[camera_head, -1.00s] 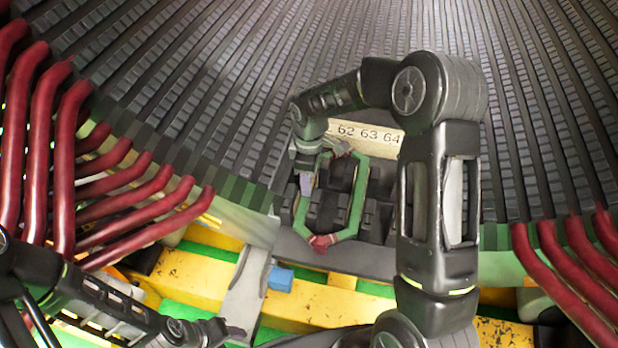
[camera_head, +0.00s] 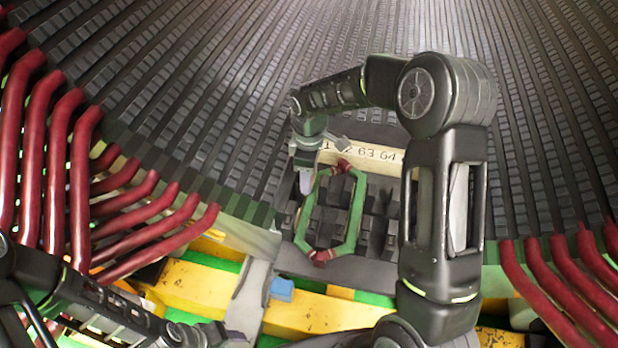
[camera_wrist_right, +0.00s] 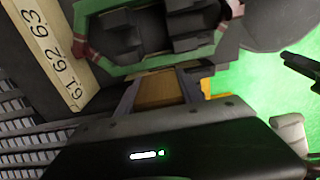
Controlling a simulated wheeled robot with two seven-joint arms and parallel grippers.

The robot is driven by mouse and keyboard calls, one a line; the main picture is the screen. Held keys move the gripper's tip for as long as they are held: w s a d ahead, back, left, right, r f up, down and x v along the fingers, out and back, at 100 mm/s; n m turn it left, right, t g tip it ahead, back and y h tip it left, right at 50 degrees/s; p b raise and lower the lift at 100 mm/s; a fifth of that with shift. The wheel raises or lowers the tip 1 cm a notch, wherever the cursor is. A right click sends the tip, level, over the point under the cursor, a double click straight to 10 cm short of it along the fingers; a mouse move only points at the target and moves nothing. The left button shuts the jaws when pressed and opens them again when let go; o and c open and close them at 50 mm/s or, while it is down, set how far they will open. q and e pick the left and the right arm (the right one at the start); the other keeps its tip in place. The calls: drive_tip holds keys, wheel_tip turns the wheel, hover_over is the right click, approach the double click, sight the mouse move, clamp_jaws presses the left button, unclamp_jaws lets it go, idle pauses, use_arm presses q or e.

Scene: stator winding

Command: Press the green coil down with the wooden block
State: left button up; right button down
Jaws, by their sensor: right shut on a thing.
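The green coil (camera_head: 357,212) is a six-sided loop with dark red ends, lying over the dark slots in front of the numbered strip. In the right wrist view the coil (camera_wrist_right: 150,67) passes just beyond my fingertips. My right gripper (camera_head: 306,183) is at the coil's left upper side. In the right wrist view my right gripper (camera_wrist_right: 158,92) is shut on the wooden block (camera_wrist_right: 160,90), which sits between its fingers. I cannot tell if the block touches the coil. My left gripper (camera_head: 236,335) is low at the left, away from the coil; its jaws are unclear.
The cream strip (camera_head: 370,154) with slot numbers stands behind the coil. Bent red bars (camera_head: 160,215) crowd the left, and more red bars (camera_head: 560,280) stand at the right. A small blue block (camera_head: 282,290) lies on the yellow and green frame below.

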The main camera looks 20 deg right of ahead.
wheel_tip(320, 180, up, 3)
drive_tip(key=shift+r+p, duration=0.15)
drive_tip(key=shift+p, duration=0.75)
